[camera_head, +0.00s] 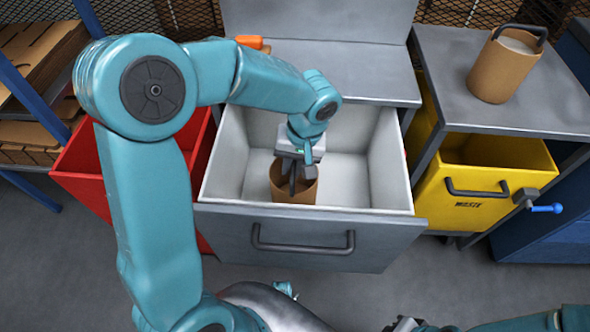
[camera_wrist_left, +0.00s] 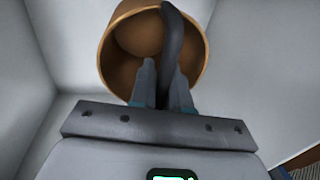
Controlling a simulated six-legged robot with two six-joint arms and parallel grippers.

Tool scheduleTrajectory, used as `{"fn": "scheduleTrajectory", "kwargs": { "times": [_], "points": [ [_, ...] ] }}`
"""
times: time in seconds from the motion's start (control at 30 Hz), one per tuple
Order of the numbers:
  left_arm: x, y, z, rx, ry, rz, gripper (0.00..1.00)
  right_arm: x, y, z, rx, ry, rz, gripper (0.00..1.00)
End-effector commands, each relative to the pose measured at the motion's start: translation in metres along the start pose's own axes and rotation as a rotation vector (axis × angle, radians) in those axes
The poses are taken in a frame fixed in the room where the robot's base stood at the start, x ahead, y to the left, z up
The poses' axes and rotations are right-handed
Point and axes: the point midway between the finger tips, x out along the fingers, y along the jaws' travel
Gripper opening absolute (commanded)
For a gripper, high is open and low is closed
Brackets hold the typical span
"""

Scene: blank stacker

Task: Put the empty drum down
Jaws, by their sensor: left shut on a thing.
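The empty drum (camera_head: 294,190) is a brown open-topped cylinder with a dark handle (camera_wrist_left: 172,40). It is inside the open grey drawer (camera_head: 225,170), near the drawer's front wall. My left gripper (camera_head: 297,172) reaches down into the drawer and is shut on the drum's handle. In the left wrist view the fingers (camera_wrist_left: 163,85) close on either side of the handle, and the bare brown inside of the drum (camera_wrist_left: 140,35) shows. I cannot tell whether the drum's bottom touches the drawer floor. My right gripper (camera_head: 405,325) shows only in part at the bottom edge.
A similar brown drum (camera_head: 505,68) with pale contents stands on the grey top at right. Below it is a yellow bin (camera_head: 470,205). A red bin (camera_head: 90,170) is left of the drawer. The drawer floor around the drum looks clear.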

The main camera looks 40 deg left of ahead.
Motion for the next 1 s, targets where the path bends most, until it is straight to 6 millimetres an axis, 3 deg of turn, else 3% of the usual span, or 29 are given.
{"fn": "scheduleTrajectory", "kwargs": {
  "times": [0.03, 0.2, 0.5, 0.6, 0.97, 1.0],
  "points": [
    [0.015, 0.002, 0.001, 0.001, -0.004, -0.001, 0.0, 0.006, 0.002, 0.0, 0.0, 0.0, 0.0, 0.0],
    [0.033, 0.005, 0.0, 0.0, 0.0, 0.0, 0.0, 0.009, 0.003, 0.0, 0.0, 0.0, 0.0, 0.0],
    [0.037, 0.006, -0.042, -0.001, -0.001, 0.0, 0.0, 0.011, 0.004, 0.0, 0.0, 0.0, 0.0, 0.0],
    [0.046, 0.008, -0.04, 0.002, 0.0, 0.0, 0.0, 0.014, 0.005, 0.0, 0.0, 0.0, 0.0, 0.0],
    [0.05, 0.009, -0.04, 0.001, 0.001, 0.001, 0.0, 0.017, 0.006, 0.0, 0.0, 0.0, 0.0, 0.0],
    [0.048, 0.009, -0.04, 0.001, 0.001, 0.001, 0.26, 0.016, 0.006, 0.0, 0.0, 0.0, 0.0, 0.0]
  ]
}}
